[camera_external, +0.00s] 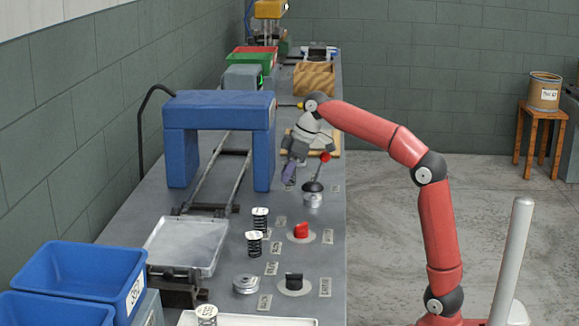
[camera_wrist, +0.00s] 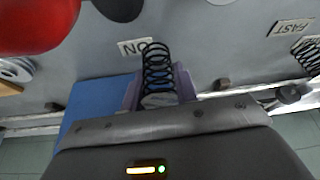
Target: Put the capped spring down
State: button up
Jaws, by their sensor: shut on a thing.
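My gripper (camera_wrist: 160,92) is shut on a black coil spring (camera_wrist: 157,62). Its purple fingers close on the pale cap (camera_wrist: 160,99), and the coils extend beyond the fingertips. In the external view my gripper (camera_external: 289,174) points down over the bench, right of the blue arch; the held spring is hard to make out there. I cannot tell whether it touches the bench. Two other capped springs, a farther one (camera_external: 260,218) and a nearer one (camera_external: 253,243), stand upright on the bench nearer the camera.
The red lever ball (camera_external: 324,157) and a dark domed knob (camera_external: 313,187) are close beside my gripper. The blue arch (camera_external: 220,106) spans the rails. A metal tray (camera_external: 188,245), red knob (camera_external: 301,230) and black knob (camera_external: 294,281) occupy the near bench. Blue bins (camera_external: 80,278) stand at left.

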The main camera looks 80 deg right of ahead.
jog(key=a+n, duration=0.1)
jog(key=a, duration=0.2)
jog(key=a+r+n+y, duration=0.1)
jog(key=a, duration=0.3)
jog(key=w+a+r+n, duration=0.1)
jog(key=a, duration=0.3)
jog(key=shift+r+n, duration=0.1)
jog(key=shift+n, duration=0.2)
jog(key=w+a+r+n+g+y+p, duration=0.1)
jog(key=w+a+r+n+p, duration=0.1)
jog(key=w+r+n+p, duration=0.15)
jog(key=shift+m, duration=0.25)
jog(key=shift+w+a+f+b, duration=0.1)
jog(key=shift+w+f+b, duration=0.1)
jog(key=shift+f+b, duration=1.35)
jog(key=shift+w+a+f+b, duration=0.15)
jog(key=shift+f+b, duration=0.4)
jog(key=shift+f, duration=1.85)
jog(key=shift+f, duration=0.2)
jog(key=o, duration=0.9)
jog(key=shift+o, duration=0.2)
jog(key=p+v, duration=0.4)
jog(key=v, duration=0.8)
jog(key=shift+d+r, duration=0.15)
jog(key=shift+d, duration=0.1)
